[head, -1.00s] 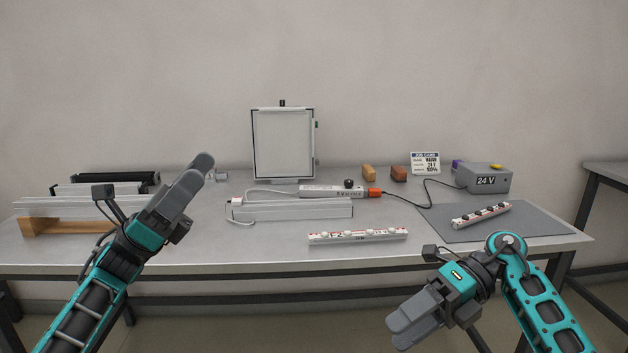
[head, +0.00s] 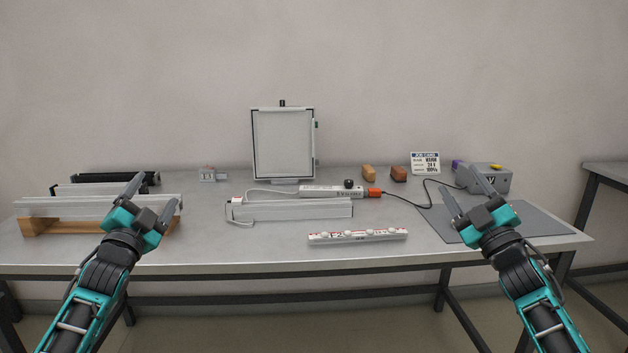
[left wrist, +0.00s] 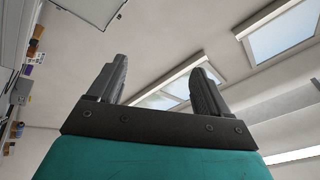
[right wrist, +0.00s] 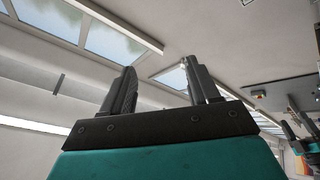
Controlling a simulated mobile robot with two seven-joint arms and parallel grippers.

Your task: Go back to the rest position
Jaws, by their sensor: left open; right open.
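My left gripper (head: 154,193) is open and empty, pointing upward in front of the rack at the table's left end. In the left wrist view its two fingers (left wrist: 160,70) stand apart with only wall, ceiling and windows behind them. My right gripper (head: 461,182) is open and empty, pointing upward in front of the grey mat (head: 540,222). In the right wrist view its fingers (right wrist: 160,68) stand apart with nothing between them. Both arms come up from the bottom edge in a near mirror pose.
The table (head: 250,255) holds a white LED strip (head: 358,236), a clear channel (head: 300,209), a framed panel (head: 283,145), a power supply (head: 498,179), brown blocks (head: 369,172) and a wooden rack (head: 45,224).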

